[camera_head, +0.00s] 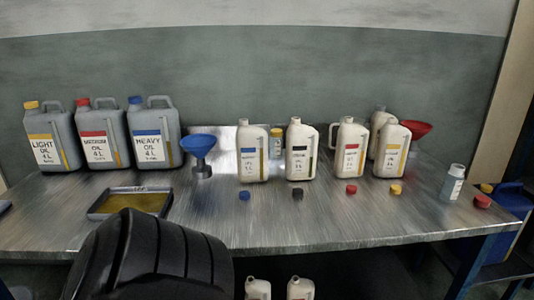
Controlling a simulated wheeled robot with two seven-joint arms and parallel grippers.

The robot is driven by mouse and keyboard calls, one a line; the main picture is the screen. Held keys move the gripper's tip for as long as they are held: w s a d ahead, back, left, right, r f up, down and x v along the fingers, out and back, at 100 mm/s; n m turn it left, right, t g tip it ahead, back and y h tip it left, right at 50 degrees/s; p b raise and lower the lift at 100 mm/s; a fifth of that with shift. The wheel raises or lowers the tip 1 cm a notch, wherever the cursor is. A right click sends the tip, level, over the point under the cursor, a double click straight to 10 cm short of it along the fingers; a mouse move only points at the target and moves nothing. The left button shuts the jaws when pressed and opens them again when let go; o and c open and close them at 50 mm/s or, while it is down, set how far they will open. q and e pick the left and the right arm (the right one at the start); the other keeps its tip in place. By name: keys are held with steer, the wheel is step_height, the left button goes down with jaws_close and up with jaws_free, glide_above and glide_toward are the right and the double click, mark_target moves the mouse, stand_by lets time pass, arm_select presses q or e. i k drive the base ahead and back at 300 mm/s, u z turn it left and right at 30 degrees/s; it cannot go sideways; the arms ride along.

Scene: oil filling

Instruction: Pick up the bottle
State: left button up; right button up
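Several white bottles stand upright and uncapped in a row on the metal table: one with a blue label (252,156), one with a black label (299,153), one with a red label (350,152) and one with a yellow label (390,153). Another pale bottle (379,116) stands behind, partly hidden. A small clear bottle (452,183) stands at the right, and a small yellow-capped bottle (276,143) stands behind the row. Neither gripper is in view, so no bottle is seen in a grip.
Grey oil cans (155,140) stand at the left. A blue funnel (198,146), a red funnel (416,129), a shallow tray (130,203) and loose caps (298,194) are on the table (320,225). A large black ribbed shape covers the lower left. More bottles (300,289) show below.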

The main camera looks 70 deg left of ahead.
mark_target(395, 139)
steer(key=u, duration=1.75)
